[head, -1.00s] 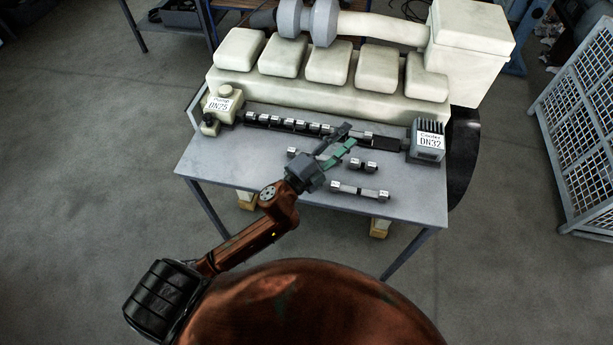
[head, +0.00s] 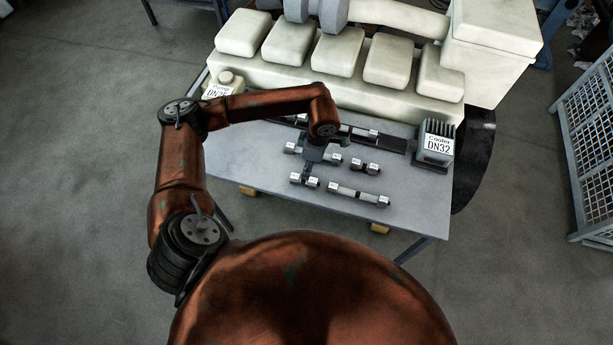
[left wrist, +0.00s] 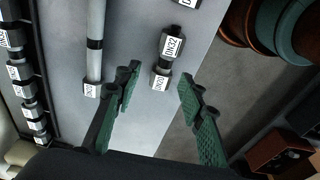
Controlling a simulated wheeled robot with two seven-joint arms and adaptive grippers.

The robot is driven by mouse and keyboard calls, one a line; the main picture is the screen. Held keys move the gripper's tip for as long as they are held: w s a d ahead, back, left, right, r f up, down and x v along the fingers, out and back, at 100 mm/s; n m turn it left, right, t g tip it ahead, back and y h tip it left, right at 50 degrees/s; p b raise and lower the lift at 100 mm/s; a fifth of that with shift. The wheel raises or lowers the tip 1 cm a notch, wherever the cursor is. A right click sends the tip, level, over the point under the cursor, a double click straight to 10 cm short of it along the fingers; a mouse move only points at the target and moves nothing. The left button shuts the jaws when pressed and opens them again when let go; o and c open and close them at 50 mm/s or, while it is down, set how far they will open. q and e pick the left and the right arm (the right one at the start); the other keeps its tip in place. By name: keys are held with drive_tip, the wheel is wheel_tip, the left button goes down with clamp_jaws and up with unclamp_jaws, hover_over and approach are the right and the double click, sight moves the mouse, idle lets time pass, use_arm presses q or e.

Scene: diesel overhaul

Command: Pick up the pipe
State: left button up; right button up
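Several metal pipe pieces with white-labelled ends lie on the grey table. A short one (head: 305,181) lies near the front edge; in the left wrist view it seems to be the short piece (left wrist: 165,62) with a dark middle. A longer silver pipe (head: 358,194) lies to its right, and another short piece (head: 364,167) lies behind that. My left gripper (head: 310,168) is over the table by the first short piece. My right gripper is out of view.
A dark rail with labelled pieces (left wrist: 15,70) runs along the back, partly hidden by my arm. A cooler marked DN32 (head: 436,145) stands right; a pump (head: 222,88) stands left. The pale engine block (head: 330,80) is behind. A mesh crate (head: 590,140) stands far right.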

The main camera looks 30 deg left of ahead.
sight(296, 178)
use_arm(q)
drive_tip(key=f, duration=0.2)
drive_tip(key=f+p, duration=0.1)
drive_tip(key=f, duration=0.1)
drive_tip(key=s+a+f, duration=0.1)
drive_tip(key=f, duration=0.2)
drive_tip(key=shift+s+p, duration=0.1)
drive_tip(key=shift+p, duration=0.3)
drive_tip(key=shift+f, duration=0.2)
drive_tip(key=shift+c, duration=0.3)
drive_tip(key=c, duration=0.7)
clamp_jaws()
